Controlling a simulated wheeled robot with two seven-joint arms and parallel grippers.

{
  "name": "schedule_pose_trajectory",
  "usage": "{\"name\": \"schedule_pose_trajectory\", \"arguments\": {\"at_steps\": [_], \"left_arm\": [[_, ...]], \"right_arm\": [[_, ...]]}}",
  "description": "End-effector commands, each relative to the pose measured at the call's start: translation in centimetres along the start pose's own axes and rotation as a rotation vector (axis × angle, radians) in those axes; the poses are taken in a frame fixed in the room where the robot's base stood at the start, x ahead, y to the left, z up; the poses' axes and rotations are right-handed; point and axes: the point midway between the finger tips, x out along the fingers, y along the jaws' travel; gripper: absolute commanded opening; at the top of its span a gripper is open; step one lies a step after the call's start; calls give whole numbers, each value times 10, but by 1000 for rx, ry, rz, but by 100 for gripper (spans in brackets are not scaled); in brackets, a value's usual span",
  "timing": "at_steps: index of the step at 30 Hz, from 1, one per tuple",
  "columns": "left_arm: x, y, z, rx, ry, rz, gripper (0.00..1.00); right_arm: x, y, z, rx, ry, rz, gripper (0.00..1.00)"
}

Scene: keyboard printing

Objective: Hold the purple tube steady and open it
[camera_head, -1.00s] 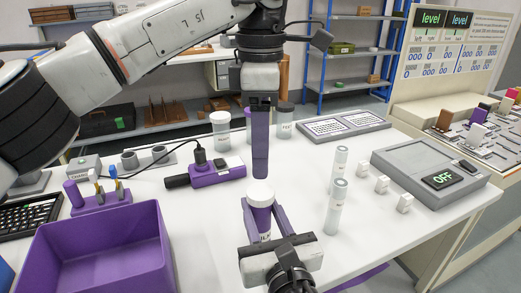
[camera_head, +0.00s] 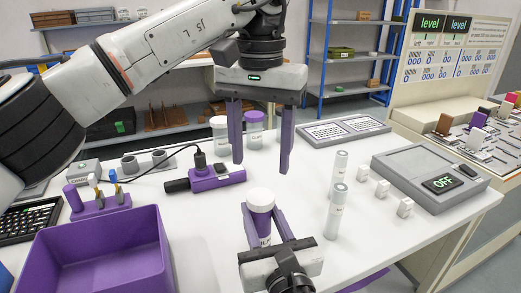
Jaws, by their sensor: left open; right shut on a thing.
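The purple tube (camera_head: 263,224) stands upright near the front middle of the table, with a white lid (camera_head: 261,199) on top and a white label on its side. My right gripper (camera_head: 264,217) is shut around the tube's body from the front, one purple finger on each side. My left gripper (camera_head: 261,162) is above and behind the tube, fingers pointing down and spread wide. It is open and empty, apart from the lid.
A purple bin (camera_head: 95,250) stands at the front left. A purple device (camera_head: 216,176) with a cable lies behind it. Two slim white tubes (camera_head: 337,195), small white blocks (camera_head: 383,188) and a grey scale (camera_head: 430,167) reading OFF are on the right. Lidded jars (camera_head: 254,130) stand behind.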

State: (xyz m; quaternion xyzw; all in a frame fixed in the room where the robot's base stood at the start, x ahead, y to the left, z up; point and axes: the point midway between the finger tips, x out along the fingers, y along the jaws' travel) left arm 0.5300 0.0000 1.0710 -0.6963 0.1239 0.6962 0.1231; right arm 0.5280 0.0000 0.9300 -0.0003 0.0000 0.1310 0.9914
Motion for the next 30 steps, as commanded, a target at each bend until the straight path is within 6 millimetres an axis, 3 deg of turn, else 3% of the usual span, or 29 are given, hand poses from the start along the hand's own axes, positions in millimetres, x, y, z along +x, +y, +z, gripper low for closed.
{"name": "schedule_pose_trajectory", "arguments": {"at_steps": [5, 18, 30], "left_arm": [[9, 0, 0, 47, -1, -1, 56], [71, 0, 0, 42, -1, 0, 56], [80, 0, 0, 41, 1, -1, 56]], "right_arm": [[0, 0, -1, 0, 2, 0, 0], [0, 0, -1, 0, 2, 0, 0], [0, 0, -1, 0, 2, 0, 0]]}}
